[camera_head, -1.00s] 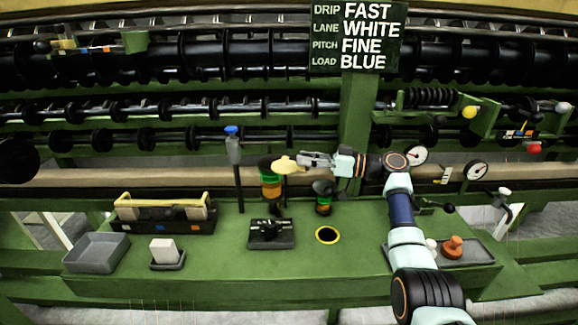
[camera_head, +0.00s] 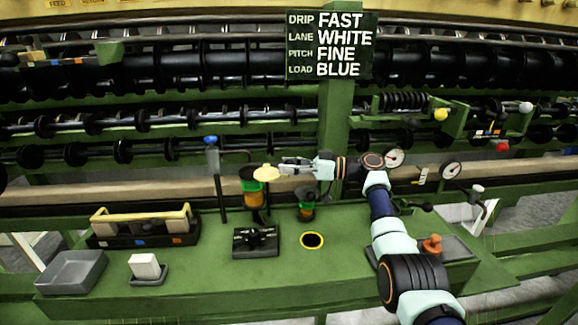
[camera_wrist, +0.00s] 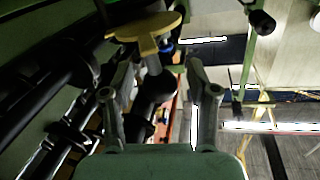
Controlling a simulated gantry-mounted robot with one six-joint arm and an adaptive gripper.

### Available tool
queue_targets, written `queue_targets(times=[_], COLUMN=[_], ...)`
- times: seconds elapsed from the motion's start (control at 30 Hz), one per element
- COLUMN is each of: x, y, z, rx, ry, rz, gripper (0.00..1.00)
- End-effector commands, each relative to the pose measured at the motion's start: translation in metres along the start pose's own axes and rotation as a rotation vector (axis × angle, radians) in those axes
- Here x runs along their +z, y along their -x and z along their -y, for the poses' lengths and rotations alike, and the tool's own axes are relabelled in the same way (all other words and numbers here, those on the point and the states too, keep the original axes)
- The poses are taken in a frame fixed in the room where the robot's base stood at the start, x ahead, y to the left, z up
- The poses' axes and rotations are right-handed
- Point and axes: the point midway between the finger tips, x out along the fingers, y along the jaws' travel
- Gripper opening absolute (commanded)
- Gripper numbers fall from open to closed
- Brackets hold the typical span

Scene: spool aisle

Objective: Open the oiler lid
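The oiler (camera_head: 253,194) is an orange and green cup with a dark top, standing upright behind the middle of the green bench. Its round brass lid (camera_head: 266,173) sticks out at the upper right of the cup. I cannot tell how far the lid is raised. My gripper (camera_head: 284,168) comes from the right, with its fingertips close to the lid's right edge. In the wrist view the brass lid (camera_wrist: 150,26) and its tab lie just beyond the fingertips. The fingers (camera_wrist: 158,92) are spread apart with nothing clamped between them. Contact with the lid cannot be made out.
A smaller oiler-like cup (camera_head: 306,204) stands right of the oiler, below my arm. A blue-topped post (camera_head: 213,160) stands to its left. A black block (camera_head: 256,242) and a yellow-ringed hole (camera_head: 312,240) are in front. A grey tray (camera_head: 70,272) lies far left.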

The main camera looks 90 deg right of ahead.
Motion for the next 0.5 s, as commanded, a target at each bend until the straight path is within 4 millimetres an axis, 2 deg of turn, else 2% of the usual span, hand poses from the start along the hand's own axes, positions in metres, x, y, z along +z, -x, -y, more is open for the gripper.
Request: queue_targets(times=[0.27,0.37,0.5], x=[-0.001,-0.001,-0.001], y=[0.005,0.021,0.055], z=[0.0,-0.001,-0.001], rx=[0.001,0.002,0.004], ry=[0.002,0.002,0.002], rz=[-0.002,-0.002,-0.002], gripper=[0.59,0.59,0.59])
